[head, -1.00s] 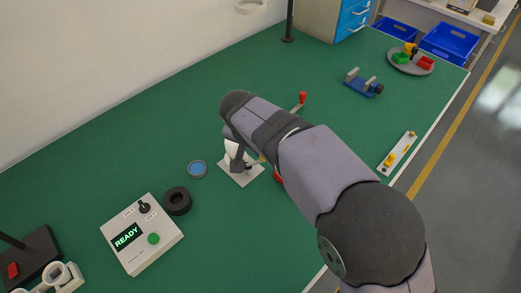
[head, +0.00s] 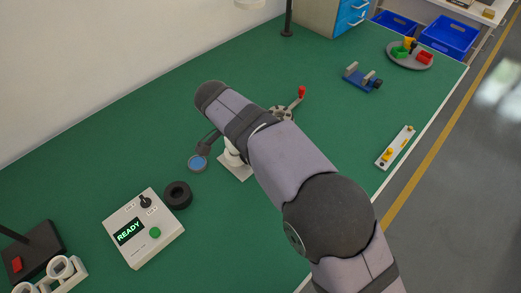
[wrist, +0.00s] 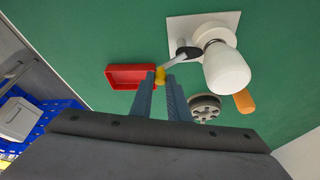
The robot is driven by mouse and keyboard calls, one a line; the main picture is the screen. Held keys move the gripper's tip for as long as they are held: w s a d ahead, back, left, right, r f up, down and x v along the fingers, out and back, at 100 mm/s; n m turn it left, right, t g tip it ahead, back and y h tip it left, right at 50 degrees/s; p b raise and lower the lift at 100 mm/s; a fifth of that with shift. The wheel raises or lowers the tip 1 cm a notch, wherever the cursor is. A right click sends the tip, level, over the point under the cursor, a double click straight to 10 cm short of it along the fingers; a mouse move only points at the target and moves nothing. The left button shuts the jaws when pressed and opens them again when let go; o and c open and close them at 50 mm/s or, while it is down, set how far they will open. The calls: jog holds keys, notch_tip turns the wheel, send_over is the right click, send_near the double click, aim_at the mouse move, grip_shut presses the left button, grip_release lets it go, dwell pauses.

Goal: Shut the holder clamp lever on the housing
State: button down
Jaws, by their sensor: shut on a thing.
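The white housing (wrist: 214,35) with a rounded white bulb-shaped part (wrist: 228,68) stands on a white square plate (wrist: 180,30) in the wrist view. The clamp lever (wrist: 180,65) runs from a black pivot (wrist: 187,52) at the housing's side to a yellow tip (wrist: 160,75). My gripper (wrist: 159,82) is shut on that yellow tip, with a finger on each side. In the head view the housing (head: 232,157) shows only partly; my arm hides the lever and the fingers.
A red tray (wrist: 130,76) lies close to the lever tip. A grey disc (wrist: 205,108) and an orange handle (wrist: 243,102) are near the bulb-shaped part. The control box (head: 143,228) reads READY; a black ring (head: 178,195) and blue disc (head: 198,162) lie nearby. The green bench is otherwise open around them.

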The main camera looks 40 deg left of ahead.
dwell(0.3)
jog(key=c, duration=1.7)
grip_release()
jog(key=shift+s+r, duration=0.1)
jog(key=shift+v, duration=3.55)
jog(key=w+d+n+g+p, duration=0.1)
jog(key=w+d, duration=0.4)
jog(key=d, duration=0.3)
jog(key=w+d+g+p, duration=0.1)
jog(key=w+d+p, duration=0.1)
jog(key=w+d, duration=0.5)
jog(key=w+d+n+g+p, duration=0.1)
jog(key=w+d, duration=0.2)
jog(key=d, duration=0.7)
jog(key=shift+n+g+y, duration=0.6)
jog(key=shift+g, duration=0.1)
jog(key=s+d+f+p, duration=0.1)
jog(key=s+d, duration=0.3)
jog(key=d, duration=0.4)
jog(key=s+d+f+p, duration=0.1)
jog(key=s+d, duration=0.3)
jog(key=d, duration=0.4)
jog(key=s+d+f+p, duration=0.1)
jog(key=s+d, duration=0.3)
jog(key=d, duration=0.4)
jog(key=shift+d+p, duration=0.3)
jog(key=shift+p, duration=0.1)
